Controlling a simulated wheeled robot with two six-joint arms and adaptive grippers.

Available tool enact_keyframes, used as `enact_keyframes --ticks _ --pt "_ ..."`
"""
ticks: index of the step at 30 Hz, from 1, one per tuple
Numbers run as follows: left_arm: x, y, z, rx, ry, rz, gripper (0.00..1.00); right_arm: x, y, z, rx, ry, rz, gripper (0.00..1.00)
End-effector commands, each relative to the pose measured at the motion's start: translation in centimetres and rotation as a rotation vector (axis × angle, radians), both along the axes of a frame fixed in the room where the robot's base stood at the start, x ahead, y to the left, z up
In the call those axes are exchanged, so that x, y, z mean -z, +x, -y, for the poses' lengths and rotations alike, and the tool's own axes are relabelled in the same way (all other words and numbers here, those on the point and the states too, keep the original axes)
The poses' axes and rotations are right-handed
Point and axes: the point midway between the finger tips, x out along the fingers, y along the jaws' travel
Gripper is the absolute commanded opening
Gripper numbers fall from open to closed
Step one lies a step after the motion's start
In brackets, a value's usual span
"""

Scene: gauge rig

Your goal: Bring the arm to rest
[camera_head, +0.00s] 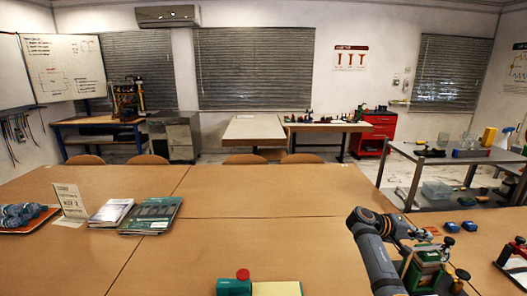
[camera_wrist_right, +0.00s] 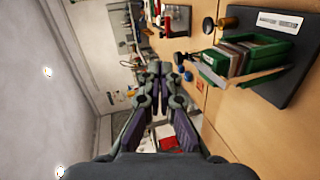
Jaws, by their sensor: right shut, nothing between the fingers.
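My right arm (camera_head: 378,262) rises from the bottom right in the head view and bends at a dark joint. My right gripper (camera_head: 418,236) is at its far end, above the right part of the table. In the right wrist view the fingers (camera_wrist_right: 160,72) are together with nothing between them. A green gauge block (camera_head: 428,258) stands just in front of the gripper, partly covered by the arm. A green box-like fixture (camera_wrist_right: 245,58) on a dark base plate shows to the right of the fingers, apart from them. My left gripper is out of view.
Small blue parts (camera_head: 459,227) lie right of the gripper. A teal block with a red knob (camera_head: 242,276) sits at the front edge. Books (camera_head: 152,215), a sign card (camera_head: 70,203) and an orange tray (camera_head: 20,227) stand left. The table's middle (camera_head: 250,215) is clear.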

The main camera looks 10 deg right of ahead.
Motion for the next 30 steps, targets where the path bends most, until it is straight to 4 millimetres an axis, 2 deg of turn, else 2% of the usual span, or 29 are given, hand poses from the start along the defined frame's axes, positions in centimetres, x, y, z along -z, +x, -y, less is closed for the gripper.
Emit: enact_keyframes --ticks 1,5,8,9,12,15,19,24,30 --pt "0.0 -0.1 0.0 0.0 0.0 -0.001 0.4 2.1 -0.5 -1.0 -0.029 0.036 0.009 0.0" --pt "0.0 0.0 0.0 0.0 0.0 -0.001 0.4 8.2 -2.4 -4.4 -0.12 0.173 0.047 0.0" --pt "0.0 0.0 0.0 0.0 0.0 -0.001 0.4 13.7 -5.4 -8.8 -0.21 0.335 0.085 0.0" --pt "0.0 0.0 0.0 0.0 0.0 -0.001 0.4 15.7 -7.1 -10.9 -0.248 0.412 0.099 0.0" --pt "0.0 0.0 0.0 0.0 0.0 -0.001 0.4 18.8 -10.9 -15.6 -0.319 0.583 0.133 0.0" --pt "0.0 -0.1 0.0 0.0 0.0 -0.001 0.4 20.2 -14.2 -19.3 -0.366 0.716 0.155 0.0" --pt "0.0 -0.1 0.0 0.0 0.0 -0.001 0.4 20.7 -17.7 -23.0 -0.406 0.853 0.178 0.0" --pt "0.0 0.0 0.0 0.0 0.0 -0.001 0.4 20.1 -21.6 -27.1 -0.441 1.003 0.201 0.0" --pt "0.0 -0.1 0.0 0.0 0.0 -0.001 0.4 18.4 -25.6 -31.1 -0.468 1.154 0.227 0.0"
